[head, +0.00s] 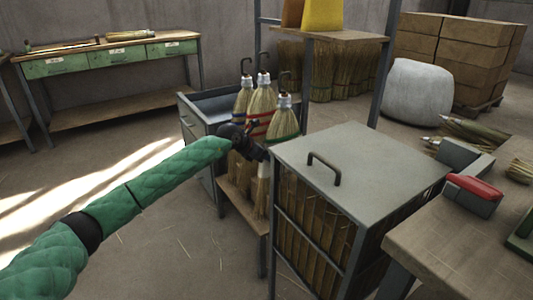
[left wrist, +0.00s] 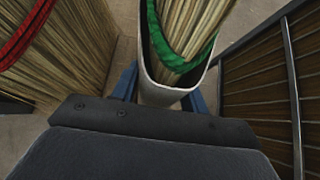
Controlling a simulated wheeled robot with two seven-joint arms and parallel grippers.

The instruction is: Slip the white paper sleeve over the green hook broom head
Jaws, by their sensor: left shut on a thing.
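The green hook broom (head: 284,118) hangs upside-down-cone-like among the brooms, with a green cord band and a dark hook on top. Its straw bristles (left wrist: 183,30) and green cord show close up in the left wrist view. The white paper sleeve (left wrist: 165,93) is a pale open tube there; its near rim curves around the bristle end below the cord. The far rim is out of frame. The gripper's blue fingers (left wrist: 163,98) are shut on the sleeve. My right gripper is not in view.
A red-banded broom (left wrist: 30,30) stands close on the left in the wrist view. A grey cabinet with a handle (head: 350,165) and barred sides stands just right of the gripper. A worktable (head: 470,255) is at lower right. Open floor (head: 170,250) lies to the left.

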